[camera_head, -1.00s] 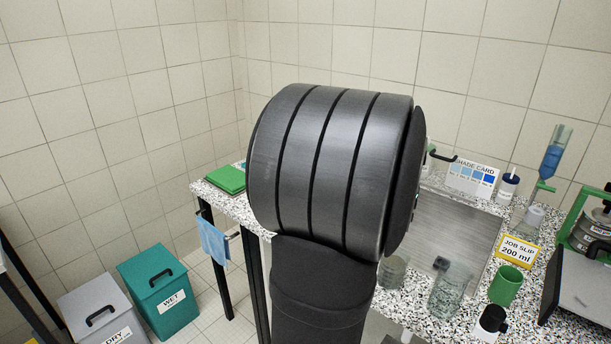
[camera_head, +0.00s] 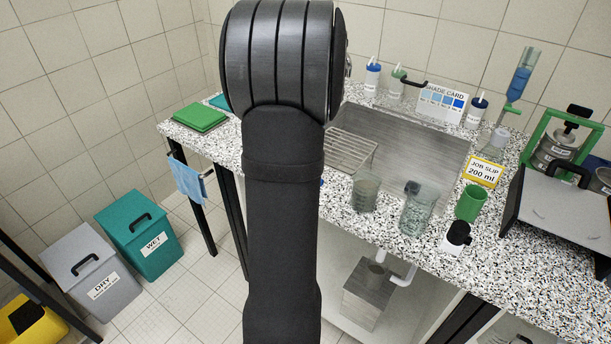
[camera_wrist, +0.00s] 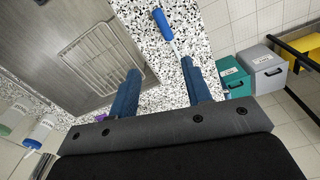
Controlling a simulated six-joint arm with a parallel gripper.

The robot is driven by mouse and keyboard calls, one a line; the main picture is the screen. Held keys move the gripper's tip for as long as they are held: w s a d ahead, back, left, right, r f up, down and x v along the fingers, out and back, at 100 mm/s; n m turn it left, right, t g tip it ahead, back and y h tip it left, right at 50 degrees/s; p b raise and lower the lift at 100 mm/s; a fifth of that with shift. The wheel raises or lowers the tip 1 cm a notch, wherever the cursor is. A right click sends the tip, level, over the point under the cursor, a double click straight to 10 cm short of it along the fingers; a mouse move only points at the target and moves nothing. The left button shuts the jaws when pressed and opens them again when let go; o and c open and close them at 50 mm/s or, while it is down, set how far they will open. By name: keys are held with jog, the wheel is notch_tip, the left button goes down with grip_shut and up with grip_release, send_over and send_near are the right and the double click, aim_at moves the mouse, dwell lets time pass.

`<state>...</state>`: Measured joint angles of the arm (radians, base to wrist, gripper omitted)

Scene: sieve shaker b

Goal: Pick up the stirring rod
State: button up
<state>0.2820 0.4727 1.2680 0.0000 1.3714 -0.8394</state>
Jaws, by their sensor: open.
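In the wrist view my gripper (camera_wrist: 161,66) is open and empty, its two blue fingers pointing at the speckled counter. A slim blue-handled thing (camera_wrist: 163,25) lies on the counter just beyond the gap between the fingertips, apart from them. It may be the stirring rod, but I cannot tell for sure. In the head view my arm hides the gripper and most of that part of the counter. No other rod shows clearly.
Glass beakers (camera_head: 365,192) (camera_head: 416,212), a green cup (camera_head: 469,203) and a job slip (camera_head: 483,171) stand on the right. A green pad (camera_head: 200,117) lies at the left end. Bins (camera_head: 140,236) stand below.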

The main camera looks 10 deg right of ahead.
jog(key=f+n, duration=0.1)
jog(key=f, duration=0.4)
jog(key=w+a+f, duration=0.1)
jog(key=f, duration=0.5)
jog(key=a+f+n, duration=0.1)
jog(key=f, duration=0.5)
jog(key=shift+w+f+n, duration=0.1)
jog(key=shift+w+n, duration=0.1)
jog(key=shift+n, duration=0.1)
grip_shut()
